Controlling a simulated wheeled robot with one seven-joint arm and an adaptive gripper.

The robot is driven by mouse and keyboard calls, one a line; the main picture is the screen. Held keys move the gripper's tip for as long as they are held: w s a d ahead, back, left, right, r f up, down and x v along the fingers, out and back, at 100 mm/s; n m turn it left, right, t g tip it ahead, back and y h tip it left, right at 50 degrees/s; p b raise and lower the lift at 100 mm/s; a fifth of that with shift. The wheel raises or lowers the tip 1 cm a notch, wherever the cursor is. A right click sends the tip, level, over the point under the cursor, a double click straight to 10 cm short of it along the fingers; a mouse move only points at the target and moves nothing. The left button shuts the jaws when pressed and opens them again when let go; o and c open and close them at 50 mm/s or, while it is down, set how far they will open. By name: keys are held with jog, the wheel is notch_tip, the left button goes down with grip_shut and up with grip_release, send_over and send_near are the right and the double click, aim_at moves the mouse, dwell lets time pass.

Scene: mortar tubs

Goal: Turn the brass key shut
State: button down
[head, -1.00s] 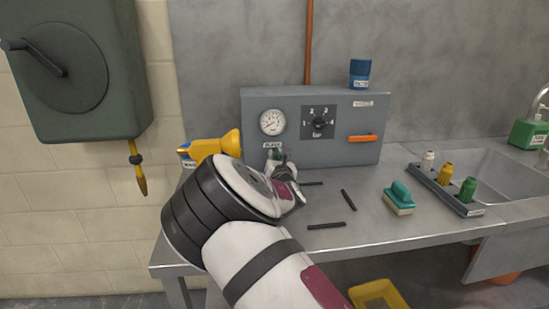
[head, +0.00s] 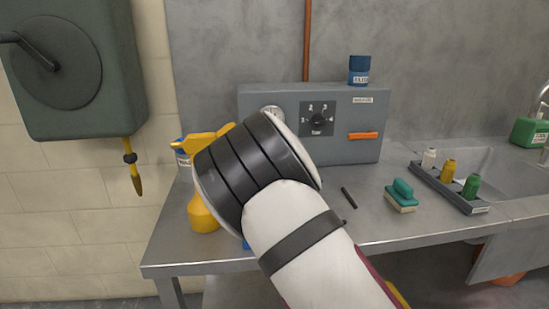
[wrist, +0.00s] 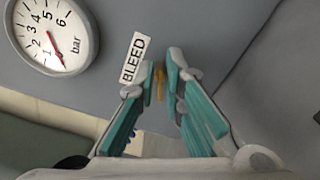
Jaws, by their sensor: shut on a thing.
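The brass key (wrist: 160,82) shows in the wrist view as a narrow yellow-brown piece beside the white BLEED label (wrist: 134,58) on the grey panel. My gripper (wrist: 162,72) is shut on it, with one teal-backed finger on each side. Most of the key is hidden between the fingertips, so its exact angle is hard to tell. In the head view my own arm covers the gripper, the key and the label. The grey panel box (head: 350,106) stands at the back of the bench.
A pressure gauge (wrist: 52,30) sits beside the label. The panel also carries a black dial (head: 318,119) and an orange lever (head: 363,136). Yellow bottle (head: 203,214) stands left of my arm.

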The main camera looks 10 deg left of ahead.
jog(key=shift+f+m+b, duration=0.2)
jog(key=shift+m+b, duration=0.7)
jog(key=shift+m, duration=1.4)
jog(key=c, duration=1.8)
grip_release()
jog(key=shift+c, duration=0.2)
jog(key=v, duration=1.2)
jog(key=shift+d, duration=0.1)
